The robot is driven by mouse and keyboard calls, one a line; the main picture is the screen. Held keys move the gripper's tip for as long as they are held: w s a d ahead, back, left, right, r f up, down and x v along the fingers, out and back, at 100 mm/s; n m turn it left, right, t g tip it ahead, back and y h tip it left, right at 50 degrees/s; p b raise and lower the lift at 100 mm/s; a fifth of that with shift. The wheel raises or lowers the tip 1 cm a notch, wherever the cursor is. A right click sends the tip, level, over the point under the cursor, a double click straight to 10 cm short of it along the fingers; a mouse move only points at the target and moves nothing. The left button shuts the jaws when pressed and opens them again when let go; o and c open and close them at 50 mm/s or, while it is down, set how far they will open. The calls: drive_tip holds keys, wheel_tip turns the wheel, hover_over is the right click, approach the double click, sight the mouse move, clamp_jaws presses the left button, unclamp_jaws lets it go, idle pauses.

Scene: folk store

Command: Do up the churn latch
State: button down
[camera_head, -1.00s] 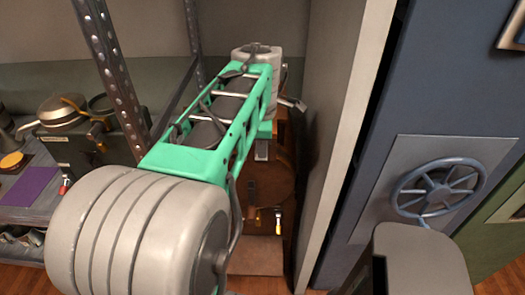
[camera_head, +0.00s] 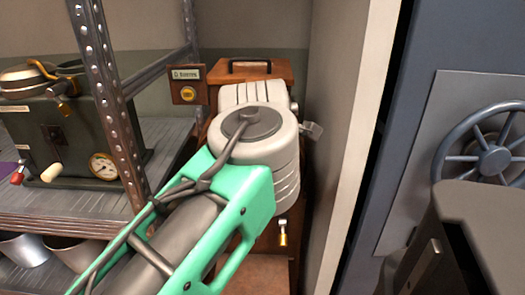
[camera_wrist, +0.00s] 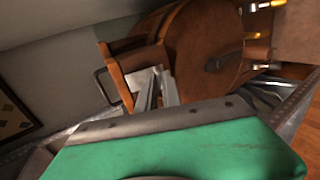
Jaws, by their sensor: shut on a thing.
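The wooden churn (camera_head: 273,68) stands in the narrow space beside the wall, mostly behind my arm. Its top carries a dark handle. In the wrist view the churn (camera_wrist: 205,45) appears tilted, with its round brown front and the handle (camera_wrist: 104,85) at the left. My gripper (camera_wrist: 155,80) is at the edge of the churn's top, between the handle and the round front. Its fingers are shut on a small part there, which I take for the churn latch; the fingers hide it. In the head view my arm hides the gripper's tips.
A metal shelf (camera_head: 60,215) with a dark machine (camera_head: 70,130) and a gauge is on the left. A wall panel (camera_head: 350,120) and a blue cabinet with a wheel (camera_head: 492,158) are close on the right.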

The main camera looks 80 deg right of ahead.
drive_tip(key=f+h+b, duration=0.1)
drive_tip(key=b, duration=0.3)
drive_tip(key=d+f+h+b, duration=0.1)
drive_tip(key=h+b, duration=0.1)
drive_tip(key=b, duration=0.2)
drive_tip(key=shift+w+f+t+b, duration=0.1)
drive_tip(key=shift+f+t+b, duration=0.05)
drive_tip(key=shift+t+b, duration=0.2)
drive_tip(key=c, duration=1.5)
unclamp_jaws()
drive_tip(key=shift+d+r+h, duration=0.1)
drive_tip(key=shift+r+h, duration=0.1)
drive_tip(key=shift+h, duration=0.1)
